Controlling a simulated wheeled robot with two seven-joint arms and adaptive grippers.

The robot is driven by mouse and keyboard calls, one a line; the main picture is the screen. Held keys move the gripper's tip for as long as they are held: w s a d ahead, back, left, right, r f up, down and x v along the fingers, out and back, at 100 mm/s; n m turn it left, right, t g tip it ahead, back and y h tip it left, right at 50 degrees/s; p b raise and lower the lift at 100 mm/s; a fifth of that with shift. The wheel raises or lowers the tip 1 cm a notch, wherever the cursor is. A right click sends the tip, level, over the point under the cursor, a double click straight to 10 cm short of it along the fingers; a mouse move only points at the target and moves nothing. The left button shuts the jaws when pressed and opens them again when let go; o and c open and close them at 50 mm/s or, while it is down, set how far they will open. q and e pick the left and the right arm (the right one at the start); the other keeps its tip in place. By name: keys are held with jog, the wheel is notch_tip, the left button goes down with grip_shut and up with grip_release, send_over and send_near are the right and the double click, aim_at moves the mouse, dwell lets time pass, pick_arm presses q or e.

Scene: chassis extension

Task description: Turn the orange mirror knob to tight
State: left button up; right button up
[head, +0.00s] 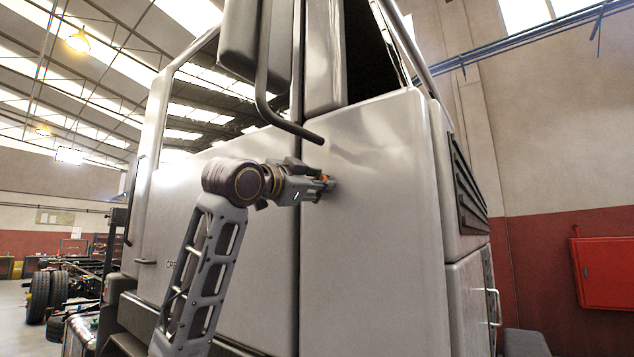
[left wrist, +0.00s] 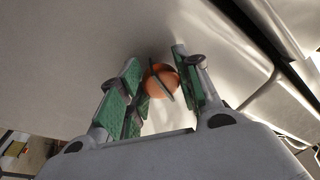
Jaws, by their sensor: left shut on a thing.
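The orange mirror knob (left wrist: 157,85) sits on the pale truck cab panel, between the green-padded fingers of my left gripper (left wrist: 159,72) in the left wrist view. A dark flat bar stands across the knob's face. The fingers are closed on the knob from both sides. In the head view my left gripper (head: 322,186) reaches the cab side just below the lower end of the mirror arm, and only a little orange of the knob (head: 323,178) shows there. The knob's turn position cannot be read. My right gripper is not in view.
The cab's side panel (head: 370,220) fills the middle of the head view. The dark mirror arm (head: 262,80) hangs close above my left gripper. A red wall cabinet (head: 605,272) is at the far right, and a wheeled chassis (head: 60,290) stands at the far left.

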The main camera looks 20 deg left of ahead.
pick_arm(q)
jog(key=shift+w+m+g+h+p, duration=0.1)
jog(key=shift+m+g+h+p, duration=0.35)
jog(key=shift+m, duration=2.3)
jog(key=shift+m+g+h+p, duration=0.35)
jog(key=shift+m+h+p, duration=0.2)
jog(key=shift+m, duration=2.2)
jog(key=o, duration=1)
jog(key=shift+r, duration=0.1)
jog(key=shift+s+a, duration=0.15)
jog(key=shift+s, duration=0.05)
jog(key=shift+v, duration=5.85)
